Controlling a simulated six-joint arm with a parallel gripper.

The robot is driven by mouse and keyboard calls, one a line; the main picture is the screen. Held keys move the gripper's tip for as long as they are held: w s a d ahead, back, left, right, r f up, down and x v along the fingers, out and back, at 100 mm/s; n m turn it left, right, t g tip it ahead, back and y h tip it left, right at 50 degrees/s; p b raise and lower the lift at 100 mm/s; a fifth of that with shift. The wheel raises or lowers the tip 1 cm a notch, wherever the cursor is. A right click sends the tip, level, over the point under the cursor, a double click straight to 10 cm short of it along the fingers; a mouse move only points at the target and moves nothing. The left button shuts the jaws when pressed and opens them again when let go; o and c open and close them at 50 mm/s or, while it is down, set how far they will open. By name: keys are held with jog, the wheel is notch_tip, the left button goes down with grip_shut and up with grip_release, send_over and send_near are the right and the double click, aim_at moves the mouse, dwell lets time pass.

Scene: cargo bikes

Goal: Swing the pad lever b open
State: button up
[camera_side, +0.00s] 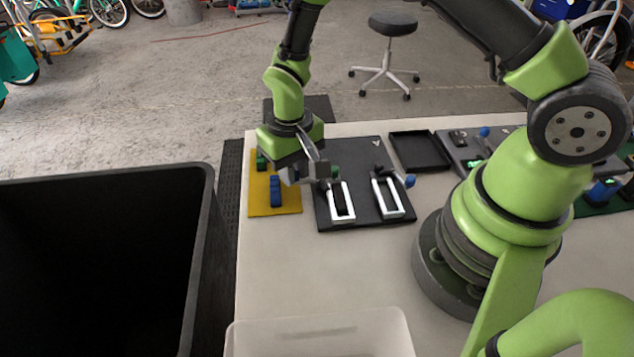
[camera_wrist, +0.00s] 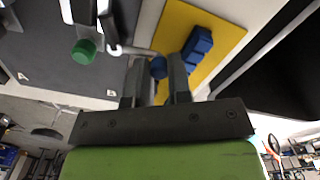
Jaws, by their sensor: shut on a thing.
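A dark board (camera_side: 362,215) on the table carries two white frames with levers. The left frame (camera_side: 342,203) is beside my gripper (camera_side: 316,178); the right frame (camera_side: 388,197) has a lever with a blue knob (camera_side: 410,181). In the wrist view, my gripper (camera_wrist: 158,62) is shut on a blue knob (camera_wrist: 159,68) at the end of a grey lever rod (camera_wrist: 134,50) beside the left frame. A green knob (camera_wrist: 84,50) stands close by. My fingers partly cover the held knob.
A yellow mat (camera_side: 290,203) with blue blocks (camera_side: 275,190) and a green block lies left of the board. A black tray (camera_side: 420,165) and another device board lie to the right. A large black bin (camera_side: 205,250) stands left of the table; a translucent bin (camera_side: 320,325) is in front.

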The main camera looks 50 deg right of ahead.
jog(key=o, duration=0.7)
jog(key=shift+r, duration=3.75)
jog(key=shift+r, duration=0.1)
jog(key=s+d+r+t, duration=0.1)
jog(key=s+r+t, duration=0.25)
jog(key=r, duration=0.95)
jog(key=s+r+t, duration=0.1)
jog(key=s+r, duration=0.1)
jog(key=s, duration=0.2)
jog(key=s+r+t+y, duration=0.1)
jog(key=s+r, duration=0.1)
jog(key=s, duration=0.3)
jog(key=s+r+m+t+y, duration=0.1)
jog(key=s+r, duration=0.2)
jog(key=s, duration=0.1)
jog(key=shift+s+d+r+t, duration=0.1)
jog(key=shift+s+d+t, duration=0.05)
jog(key=shift+d+t, duration=0.2)
